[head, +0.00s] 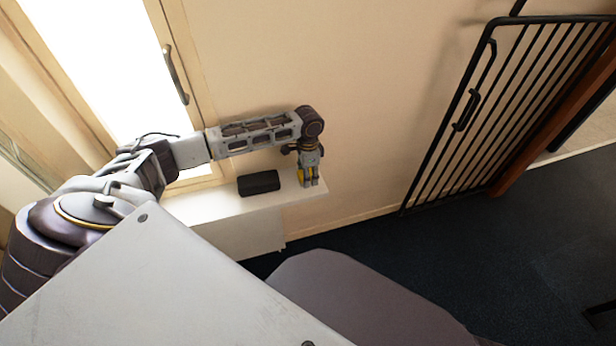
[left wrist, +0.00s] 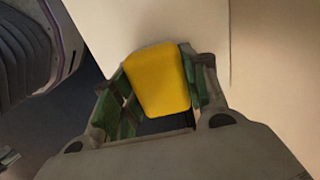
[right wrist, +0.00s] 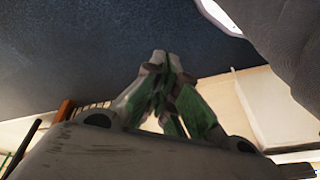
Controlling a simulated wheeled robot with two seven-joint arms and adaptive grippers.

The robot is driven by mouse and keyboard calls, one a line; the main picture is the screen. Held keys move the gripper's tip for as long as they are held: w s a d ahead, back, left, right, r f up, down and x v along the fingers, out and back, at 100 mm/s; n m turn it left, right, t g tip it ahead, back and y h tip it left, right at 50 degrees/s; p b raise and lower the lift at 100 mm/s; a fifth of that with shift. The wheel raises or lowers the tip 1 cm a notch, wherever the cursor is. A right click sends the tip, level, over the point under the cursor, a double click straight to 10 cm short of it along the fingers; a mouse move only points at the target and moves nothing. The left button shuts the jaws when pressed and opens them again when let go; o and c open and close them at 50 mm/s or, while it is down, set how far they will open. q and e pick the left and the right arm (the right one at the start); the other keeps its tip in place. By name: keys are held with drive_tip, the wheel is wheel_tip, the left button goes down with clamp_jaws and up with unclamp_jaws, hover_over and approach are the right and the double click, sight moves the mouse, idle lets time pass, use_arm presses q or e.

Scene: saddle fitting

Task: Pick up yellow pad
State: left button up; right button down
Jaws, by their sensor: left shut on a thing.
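The yellow pad (left wrist: 158,80) sits between the two fingers of my left gripper (left wrist: 163,84) in the left wrist view, and the fingers are shut on it. In the head view my left gripper (head: 311,178) points down at the right end of a white ledge (head: 215,210), and a bit of the yellow pad (head: 301,177) shows beside its fingers. I cannot tell whether the pad touches the ledge. My right gripper (right wrist: 161,65) shows only in the right wrist view; its fingertips are together, with nothing seen between them.
A black block (head: 258,183) lies on the ledge just left of my left gripper. A window (head: 95,60) and a plain wall (head: 320,60) stand behind. A black barred gate (head: 510,110) is at the right, and dark floor (head: 440,230) lies open below it.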

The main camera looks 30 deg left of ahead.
use_arm(q)
drive_tip(key=shift+c, duration=0.9)
drive_tip(key=shift+r, duration=0.15)
